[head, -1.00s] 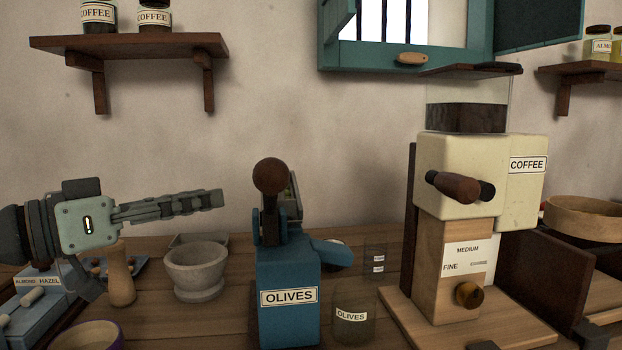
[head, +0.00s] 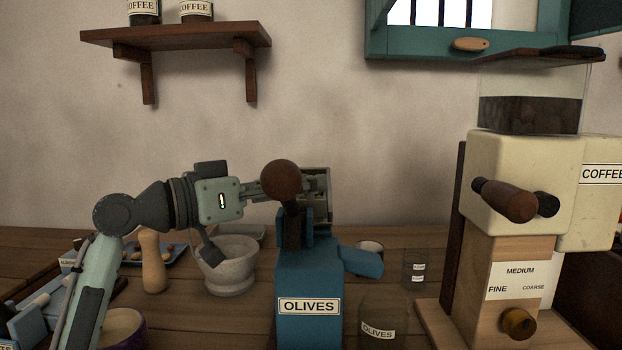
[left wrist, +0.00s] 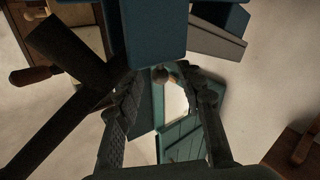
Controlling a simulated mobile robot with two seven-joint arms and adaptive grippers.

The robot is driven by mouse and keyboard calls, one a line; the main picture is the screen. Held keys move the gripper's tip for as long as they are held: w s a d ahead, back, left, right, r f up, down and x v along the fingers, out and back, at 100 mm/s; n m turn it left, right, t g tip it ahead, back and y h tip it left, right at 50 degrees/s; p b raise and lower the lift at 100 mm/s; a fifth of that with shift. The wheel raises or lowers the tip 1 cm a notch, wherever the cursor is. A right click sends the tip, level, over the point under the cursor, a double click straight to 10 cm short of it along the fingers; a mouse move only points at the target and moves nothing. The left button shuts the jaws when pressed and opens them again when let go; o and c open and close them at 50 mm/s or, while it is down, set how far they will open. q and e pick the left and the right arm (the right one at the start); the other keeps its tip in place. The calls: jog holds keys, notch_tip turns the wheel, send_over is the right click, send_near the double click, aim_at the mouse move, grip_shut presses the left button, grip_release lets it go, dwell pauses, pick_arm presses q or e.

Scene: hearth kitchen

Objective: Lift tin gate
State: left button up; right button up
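A blue press labelled OLIVES (head: 308,328) stands upright on the counter, with a dark brown ball-topped lever (head: 281,180) in front. A greyish tin part (head: 319,214), which looks like the gate, shows behind the lever and is partly hidden. My left gripper (head: 318,183) reaches in from the left, its fingers passing behind the ball to the tin part. In the left wrist view my left gripper (left wrist: 160,78) is open, its fingers apart. A small round knob (left wrist: 160,75) shows between the fingertips; I cannot tell whether they touch it. My right gripper is out of view.
A stone mortar (head: 231,270) and wooden pestle (head: 153,265) stand left of the press. A glass olives jar (head: 380,325) and a cream coffee grinder (head: 520,170) stand right. A wall shelf (head: 175,36) and teal window frame (head: 425,45) are above.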

pick_arm(q)
jog(key=shift+x, duration=1.05)
jog(key=shift+c, duration=0.4)
grip_shut()
jog(key=shift+r, duration=0.1)
